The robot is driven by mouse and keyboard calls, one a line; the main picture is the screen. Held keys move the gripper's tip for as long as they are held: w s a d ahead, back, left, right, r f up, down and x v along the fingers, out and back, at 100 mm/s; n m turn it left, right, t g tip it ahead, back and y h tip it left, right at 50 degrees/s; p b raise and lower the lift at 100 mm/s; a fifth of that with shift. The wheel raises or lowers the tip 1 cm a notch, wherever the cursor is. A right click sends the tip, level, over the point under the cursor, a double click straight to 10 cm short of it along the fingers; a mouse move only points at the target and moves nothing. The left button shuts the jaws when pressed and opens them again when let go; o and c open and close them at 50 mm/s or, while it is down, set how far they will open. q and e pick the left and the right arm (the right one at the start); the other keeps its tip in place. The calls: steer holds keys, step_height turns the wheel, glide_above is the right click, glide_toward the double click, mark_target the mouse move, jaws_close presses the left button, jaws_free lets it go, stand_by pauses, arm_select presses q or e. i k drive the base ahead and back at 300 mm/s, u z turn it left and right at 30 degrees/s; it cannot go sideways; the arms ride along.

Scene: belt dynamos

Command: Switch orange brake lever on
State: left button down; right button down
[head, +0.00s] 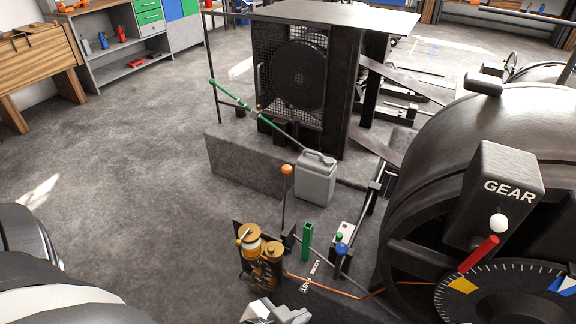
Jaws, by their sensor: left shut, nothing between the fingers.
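The orange brake lever shows as a thin dark rod with an orange knob (287,170) on top, standing almost upright left of the grey jerrycan. Its lower end is partly hidden near the brass device. My left gripper (275,312) is at the bottom edge of the view, below and in front of the brass device and clear of the lever. It is shut and empty, and only its top part shows. My right gripper is not in view.
A brass oiler-like device (262,262), a green post (307,242) and a blue-knobbed lever (341,249) stand close by. A grey jerrycan (316,178) is behind. A large dark drum with a GEAR box (500,190) fills the right. Open floor lies left.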

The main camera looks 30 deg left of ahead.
mark_target(287, 169)
steer(key=z, duration=1.7)
steer(key=k, duration=0.95)
steer(key=u, duration=1.45)
